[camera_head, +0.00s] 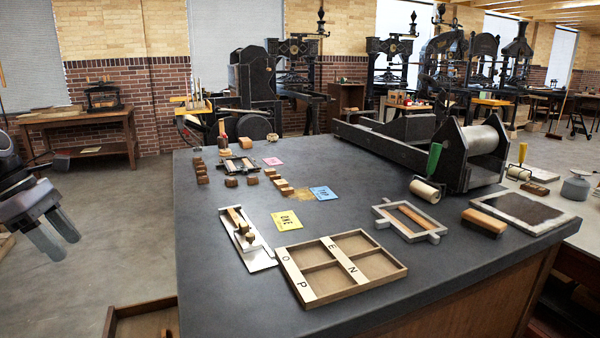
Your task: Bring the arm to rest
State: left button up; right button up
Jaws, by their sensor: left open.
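My left gripper (60,246) hangs at the left edge of the head view, beside the dark table (215,290). Its two grey fingers point down and are apart, with nothing between them. It is clear of the table's left edge, over the floor. Part of its arm is cut off by the picture's edge. My right gripper is not in view.
The table bears a wooden tray with letters (400,270), a composing stick (262,262), a yellow card (287,221), a blue card (323,193), a green-handled roller (425,190) and a large press (450,155). An open drawer (113,318) juts out at lower left. The floor (120,230) left is free.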

pick_arm(q)
jog(key=s+a+n+t, duration=0.1)
jog(key=s+a+n, duration=0.3)
jog(key=a, duration=0.7)
jog(key=d+f+n+t+h, duration=0.7)
jog(key=d+f+n, duration=0.6)
jog(key=d+f, duration=0.8)
jog(key=s+a+f+n+y, duration=0.2)
jog(key=s+f+n+y, duration=0.35)
jog(key=s+n, duration=0.5)
jog(key=s+a+f+n+y, duration=0.1)
jog(key=s+f+n+y, duration=0.3)
jog(key=s+f+n, duration=0.5)
jog(key=s+d+n+t, duration=0.2)
jog(key=s+d+n, duration=0.1)
jog(key=d+n, duration=1.2)
jog(key=r+p, duration=0.1)
jog(key=d+r+m+p, duration=0.1)
jog(key=p, duration=0.1)
jog(key=r+m+p, duration=0.1)
jog(key=r, duration=0.1)
jog(key=shift+s+d+g, duration=0.2)
jog(key=shift+d+g, duration=0.1)
jog(key=shift+d, duration=0.05)
